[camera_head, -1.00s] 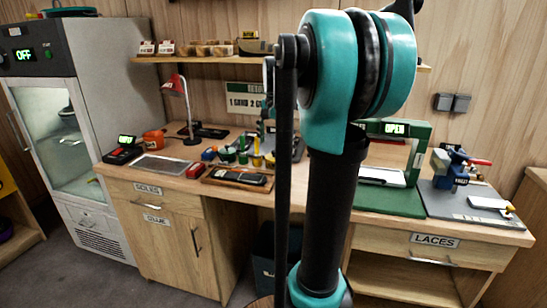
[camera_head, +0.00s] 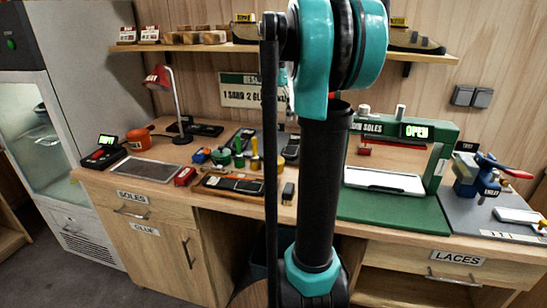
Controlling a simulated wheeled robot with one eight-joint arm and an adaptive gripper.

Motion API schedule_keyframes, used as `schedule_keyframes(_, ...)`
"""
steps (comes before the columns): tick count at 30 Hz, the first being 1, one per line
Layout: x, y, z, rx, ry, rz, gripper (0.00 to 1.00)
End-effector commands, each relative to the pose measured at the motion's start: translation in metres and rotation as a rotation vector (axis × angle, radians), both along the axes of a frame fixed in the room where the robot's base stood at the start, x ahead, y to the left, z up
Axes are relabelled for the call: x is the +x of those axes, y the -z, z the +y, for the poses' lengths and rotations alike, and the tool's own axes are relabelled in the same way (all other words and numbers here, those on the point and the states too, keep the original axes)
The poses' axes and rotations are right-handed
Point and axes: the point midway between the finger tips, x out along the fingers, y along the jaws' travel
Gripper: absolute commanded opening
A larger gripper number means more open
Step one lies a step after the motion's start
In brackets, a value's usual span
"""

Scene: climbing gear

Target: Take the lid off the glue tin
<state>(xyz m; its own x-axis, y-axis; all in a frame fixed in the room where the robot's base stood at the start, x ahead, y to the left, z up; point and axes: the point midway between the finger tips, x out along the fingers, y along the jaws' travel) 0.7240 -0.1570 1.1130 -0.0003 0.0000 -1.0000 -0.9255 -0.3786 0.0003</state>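A small green, round, lidded-looking pot (camera_head: 221,156) stands among small tools on the middle of the workbench. It may be the glue tin, but it is too small to read a label or tell how its lid sits. An orange round pot (camera_head: 139,138) stands at the bench's left end, beside a device with a green display. My arm rises through the middle of the view in front of the bench. My gripper does not show, and part of the bench behind the arm is hidden.
The bench (camera_head: 160,172) carries a red lamp (camera_head: 158,80), a dark flat plate (camera_head: 114,175), a green press (camera_head: 440,150) reading OPEN, and a blue vise (camera_head: 468,175) at right. A shelf (camera_head: 190,46) runs above. Drawers and a cupboard door labelled GLUE (camera_head: 145,229) are below.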

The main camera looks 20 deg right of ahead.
Motion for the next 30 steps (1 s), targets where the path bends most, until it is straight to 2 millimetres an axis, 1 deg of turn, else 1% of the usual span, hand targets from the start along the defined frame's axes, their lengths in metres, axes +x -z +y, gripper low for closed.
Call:
schedule_keyframes(3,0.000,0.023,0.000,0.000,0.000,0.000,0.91)
schedule_keyframes(13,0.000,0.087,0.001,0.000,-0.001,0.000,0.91)
schedule_keyframes(15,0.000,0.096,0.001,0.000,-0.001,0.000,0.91)
schedule_keyframes(18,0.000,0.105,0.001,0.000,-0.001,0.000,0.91)
schedule_keyframes(23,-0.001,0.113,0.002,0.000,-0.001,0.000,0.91)
schedule_keyframes(30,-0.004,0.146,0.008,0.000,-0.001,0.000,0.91)
